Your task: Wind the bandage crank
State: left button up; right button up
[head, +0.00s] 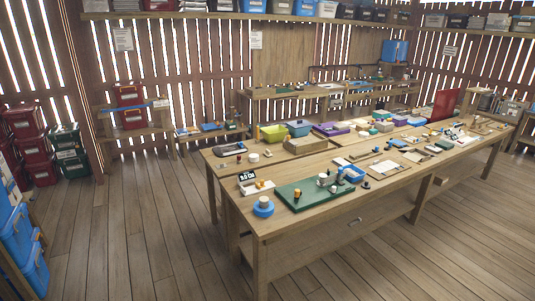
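No gripper shows in the head view. A green board (286,202) lies on the near part of the long wooden table (292,222). Small white cylindrical parts (325,180) and a small orange-and-dark piece (297,194) stand on it. These things are small, and I cannot tell whether any of them is the bandage crank. A blue round object (263,207) with a pale top sits left of the board at the table's corner. A small black-and-white sign (247,177) stands behind it.
A small blue bin (352,174) and many small items crowd the table. Yellow-green (273,133) and purple (331,129) trays stand farther back. Stacked red bins (33,150) and blue bins (33,262) line the left side. The plank floor (160,220) before the table is clear.

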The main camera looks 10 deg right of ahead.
aim_at(298, 192)
jog(key=i+z, duration=0.4)
jog(key=i, duration=0.7)
